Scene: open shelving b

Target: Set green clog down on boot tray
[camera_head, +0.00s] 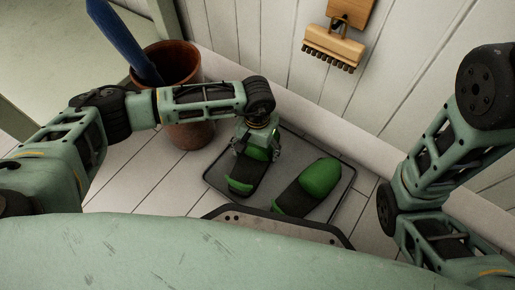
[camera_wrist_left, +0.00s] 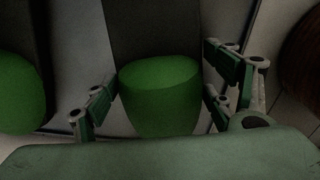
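Two green clogs with dark soles are on the grey boot tray (camera_head: 343,190) on the floor. The left clog (camera_head: 241,186) is under my left gripper (camera_head: 257,146), and the right clog (camera_head: 321,178) lies beside it. In the left wrist view, the fingers of my left gripper (camera_wrist_left: 160,95) stand apart on either side of the left clog's green toe (camera_wrist_left: 160,92), with narrow gaps showing. The other clog (camera_wrist_left: 18,95) shows at that view's left edge. The left clog appears to rest on the tray; its underside is hidden. My right gripper is out of view.
A terracotta pot (camera_head: 178,65) with a blue item (camera_head: 124,40) in it stands behind my left arm. A wooden brush (camera_head: 333,46) hangs on the white panelled wall (camera_head: 410,60) behind the tray. Plank floor (camera_head: 150,190) is clear left of the tray.

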